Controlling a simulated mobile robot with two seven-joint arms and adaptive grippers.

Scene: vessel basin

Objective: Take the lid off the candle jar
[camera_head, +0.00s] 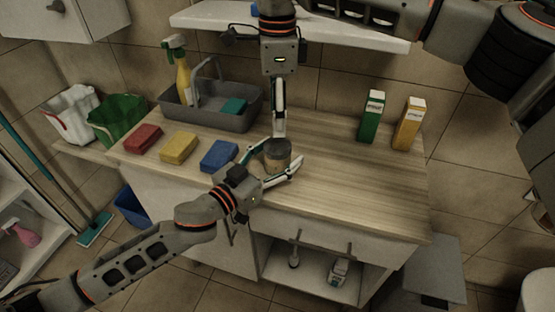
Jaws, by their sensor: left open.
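The candle jar (277,163) stands upright near the front edge of the wooden counter. Its dark lid (278,147) sits on top. My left gripper (271,168) is open, with its fingers spread on either side of the jar at the front; I cannot tell whether they touch it. My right gripper (279,135) points straight down from above, its tips at the lid's far edge. I see it nearly edge-on, so its opening and any contact with the lid are unclear.
Red (143,138), yellow (179,147) and blue (219,156) sponges lie left of the jar. Green (371,117) and orange (408,123) cartons stand at the right. The counter's right front is clear. A shelf (340,32) hangs above.

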